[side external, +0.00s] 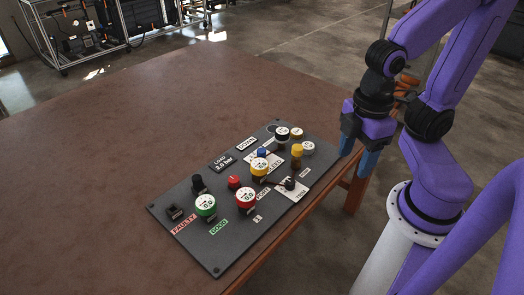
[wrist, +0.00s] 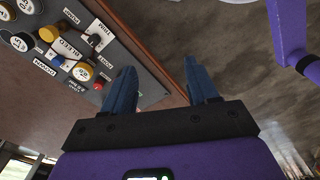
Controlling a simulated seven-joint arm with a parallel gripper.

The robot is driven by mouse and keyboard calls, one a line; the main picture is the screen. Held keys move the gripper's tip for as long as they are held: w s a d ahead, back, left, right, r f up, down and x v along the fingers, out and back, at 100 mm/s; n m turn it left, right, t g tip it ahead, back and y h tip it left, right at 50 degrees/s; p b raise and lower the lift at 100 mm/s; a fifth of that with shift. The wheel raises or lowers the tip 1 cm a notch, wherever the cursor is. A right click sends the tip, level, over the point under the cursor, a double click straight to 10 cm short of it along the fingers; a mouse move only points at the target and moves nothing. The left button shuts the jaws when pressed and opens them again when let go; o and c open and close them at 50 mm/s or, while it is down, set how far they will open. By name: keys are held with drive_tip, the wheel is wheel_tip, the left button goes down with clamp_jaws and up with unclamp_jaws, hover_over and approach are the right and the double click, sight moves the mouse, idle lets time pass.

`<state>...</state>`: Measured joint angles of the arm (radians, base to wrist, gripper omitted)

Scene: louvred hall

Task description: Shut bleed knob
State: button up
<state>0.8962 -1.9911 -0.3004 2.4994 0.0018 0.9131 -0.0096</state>
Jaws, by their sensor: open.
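A dark control panel (side external: 190,245) lies on the brown table. In the wrist view, a white BLEED label (wrist: 68,47) sits between a small blue knob (wrist: 58,60) and a yellow knob (wrist: 48,33); I cannot tell for sure which one it names. In the side view, the blue knob (side external: 262,153) and yellow knob (side external: 297,150) stand on the panel's far half. My gripper (side external: 358,155) is open and empty, right of the panel and apart from it. Its two blue fingers (wrist: 160,66) point past the table edge in the wrist view.
Close by on the panel stand a yellow-rimmed gauge (side external: 260,167), a black switch (side external: 290,184) on a white plate, a red knob (side external: 234,182), and green (side external: 205,205) and red (side external: 246,199) gauges. The table (side external: 100,150) is bare left of the panel.

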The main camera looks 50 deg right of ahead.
drive_tip(key=w+a+f+n, duration=0.2)
drive_tip(key=w+a+n, duration=0.15)
drive_tip(key=w, duration=0.75)
drive_tip(key=n, duration=1.1)
hover_over(262, 150)
wheel_tip(262, 150, down, 15)
drive_tip(key=shift+f, duration=4.9)
clamp_jaws()
